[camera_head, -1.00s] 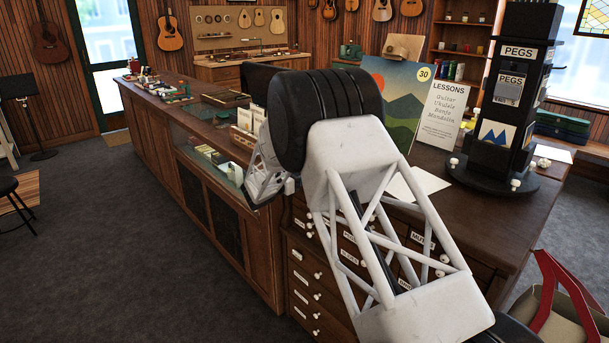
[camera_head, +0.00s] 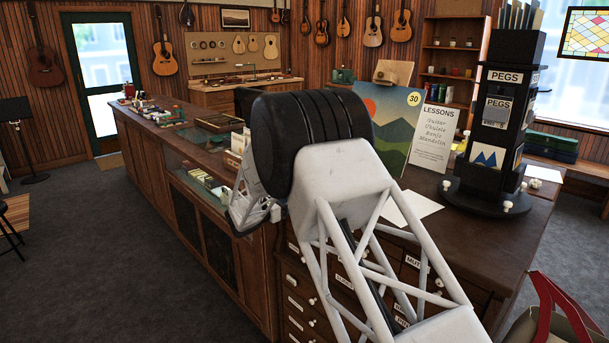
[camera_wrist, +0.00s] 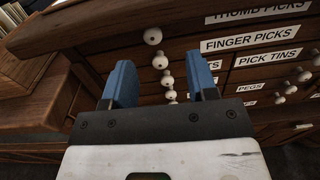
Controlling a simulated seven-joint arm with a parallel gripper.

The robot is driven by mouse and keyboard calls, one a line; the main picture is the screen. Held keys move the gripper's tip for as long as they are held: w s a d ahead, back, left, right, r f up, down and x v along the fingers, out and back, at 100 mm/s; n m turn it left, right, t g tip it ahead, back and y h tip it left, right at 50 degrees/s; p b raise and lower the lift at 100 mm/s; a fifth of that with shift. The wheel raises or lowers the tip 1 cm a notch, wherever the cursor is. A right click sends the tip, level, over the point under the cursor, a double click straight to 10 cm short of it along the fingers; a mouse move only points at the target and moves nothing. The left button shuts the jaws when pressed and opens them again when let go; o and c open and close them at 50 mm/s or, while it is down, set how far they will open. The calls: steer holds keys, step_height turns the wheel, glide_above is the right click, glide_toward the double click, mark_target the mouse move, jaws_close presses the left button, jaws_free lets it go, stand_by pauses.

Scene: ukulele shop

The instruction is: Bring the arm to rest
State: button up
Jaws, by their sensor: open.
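My gripper (camera_wrist: 163,84) shows in the wrist view with its two blue fingers apart and nothing between them. Beyond the fingers is the drawer cabinet (camera_wrist: 228,60) with white knobs and labels such as FINGER PICKS and PICK TINS. The fingers appear apart from the drawer fronts. In the head view my white and black arm stands folded in front of the counter, and the gripper's fingers are hidden behind it.
The wooden counter (camera_head: 150,170) runs from the far left to the right. On it stand a black PEGS tower (camera_head: 492,125), a LESSONS sign (camera_head: 433,140) and a mountain poster (camera_head: 385,120). A red-handled bag (camera_head: 555,310) is at lower right.

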steer(key=s+d+r+m+g+y, duration=0.2)
steer(key=s+d+r+m+g, duration=0.2)
steer(key=s+d+r+m, duration=0.55)
steer(key=s+d+r+m+g+y, duration=0.1)
steer(key=s+d+r+m+g, duration=0.3)
steer(key=s+d+r, duration=0.95)
steer(key=s+d+m+y, duration=0.2)
steer(key=s+m+y, duration=0.15)
steer(key=s, duration=0.95)
steer(key=s+d+m+y, duration=0.2)
steer(key=s+m+y, duration=0.15)
steer(key=s, duration=0.95)
steer(key=s+d+m+y, duration=0.25)
steer(key=s+m, duration=0.25)
steer(key=s, duration=0.8)
step_height(320, 180, down, 10)
steer(key=s+m+g, duration=0.1)
steer(key=s, duration=0.1)
steer(key=shift+r+g, duration=0.2)
steer(key=shift+g, duration=0.2)
